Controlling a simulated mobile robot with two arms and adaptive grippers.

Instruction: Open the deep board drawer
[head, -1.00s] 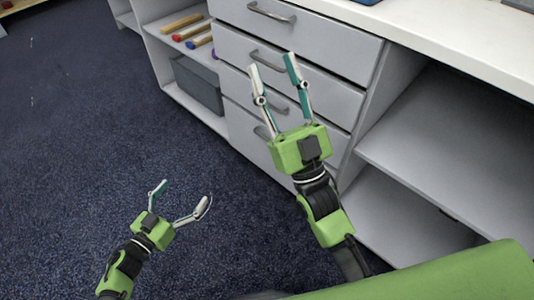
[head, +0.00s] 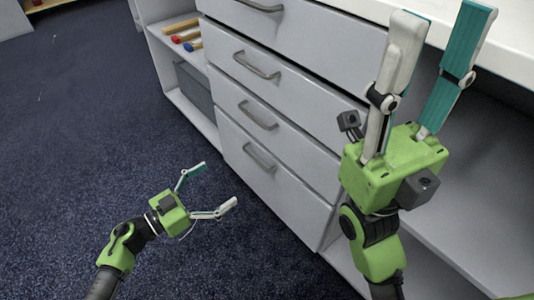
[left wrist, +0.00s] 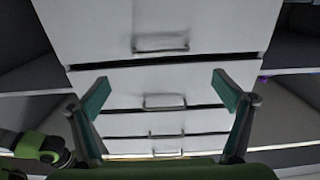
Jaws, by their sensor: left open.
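The drawer unit has a stack of grey-white drawers with bar handles, all shut. The lowest drawer (head: 285,197) has the tallest front, and its handle (head: 259,158) is in plain view. My left gripper (head: 221,183) is open and empty, in front of this lowest drawer and apart from it, with its fingers pointing toward the unit. The left wrist view seems upside down; there the deep drawer front (left wrist: 95,30) is at the top, its handle (left wrist: 160,44) between and beyond the open fingers. My right gripper (head: 446,14) is open and empty, raised near the worktop edge.
A white worktop (head: 505,50) runs above the drawers. Open shelves lie right of the drawers, partly behind my right arm. On the left, a shelf holds coloured-ended tools (head: 184,36) above a grey bin (head: 193,88). The dark carpet (head: 90,130) is clear at left.

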